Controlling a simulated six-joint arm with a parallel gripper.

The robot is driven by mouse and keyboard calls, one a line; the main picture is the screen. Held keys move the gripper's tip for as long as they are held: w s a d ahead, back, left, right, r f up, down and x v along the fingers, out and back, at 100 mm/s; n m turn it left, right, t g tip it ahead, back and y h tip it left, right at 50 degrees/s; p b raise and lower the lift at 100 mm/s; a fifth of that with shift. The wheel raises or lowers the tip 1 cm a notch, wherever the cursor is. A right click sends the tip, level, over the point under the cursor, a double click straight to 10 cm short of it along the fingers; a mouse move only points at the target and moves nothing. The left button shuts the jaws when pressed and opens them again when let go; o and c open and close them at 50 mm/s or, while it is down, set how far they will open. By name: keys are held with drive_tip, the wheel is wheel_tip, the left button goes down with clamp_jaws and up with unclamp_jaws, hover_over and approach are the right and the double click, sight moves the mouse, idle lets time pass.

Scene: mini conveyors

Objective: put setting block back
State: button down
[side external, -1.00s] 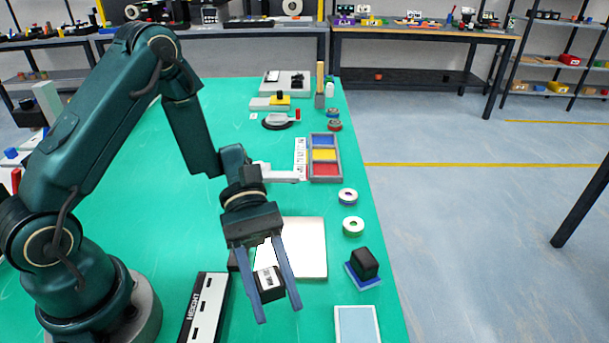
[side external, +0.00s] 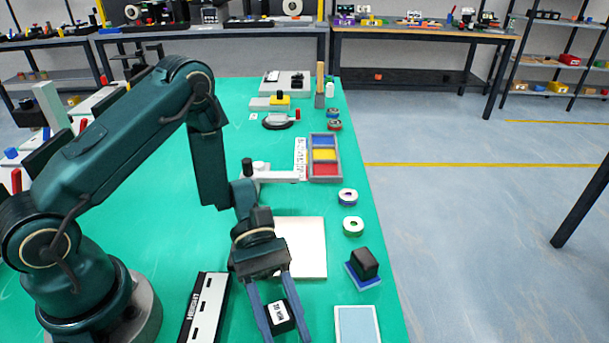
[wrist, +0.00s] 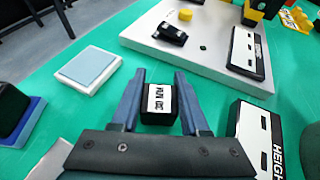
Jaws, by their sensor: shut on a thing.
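The setting block (side external: 280,317) is a small black block with a white label that seems to end in "MM". It is between the two blue-grey fingers of my gripper (side external: 288,335), which is shut on it, near the front of the green table. In the wrist view the block (wrist: 159,104) sits between the fingers, label facing the camera. A black and white rack marked HEIGHT (side external: 204,308), with dark slots, lies to the left of my gripper in the side view. In the wrist view this rack (wrist: 262,135) is at the right. I cannot tell the block's exact height above the table.
A pale blue-topped pad (side external: 357,323) lies right of my gripper. Behind it is a black block on a blue base (side external: 364,265). A cream plate (side external: 308,248) lies behind my gripper. In the wrist view a large grey plate (wrist: 200,55) carries dark parts.

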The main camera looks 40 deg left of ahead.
drive_tip(key=shift+c, duration=2)
unclamp_jaws()
drive_tip(key=shift+r, duration=0.1)
drive_tip(key=v, duration=1.1)
drive_tip(key=shift+w, duration=0.1)
drive_tip(key=shift+a+r, duration=0.2)
drive_tip(key=shift+a, duration=0.2)
drive_tip(key=s+a+r+m+t+y, duration=0.2)
drive_tip(key=s+r+m+t+y, duration=0.1)
drive_tip(key=r+m+t+y, duration=0.2)
drive_tip(key=s+a+r+m+t+y, duration=0.1)
drive_tip(key=s+r+m+t+y, duration=0.2)
drive_tip(key=r+m+t+y, duration=0.2)
drive_tip(key=r+m+y, duration=0.1)
drive_tip(key=m+y, duration=0.1)
drive_tip(key=m, duration=0.1)
drive_tip(key=shift+a+r+m+t, duration=0.2)
drive_tip(key=shift+a+m+t, duration=0.1)
drive_tip(key=shift+a, duration=0.1)
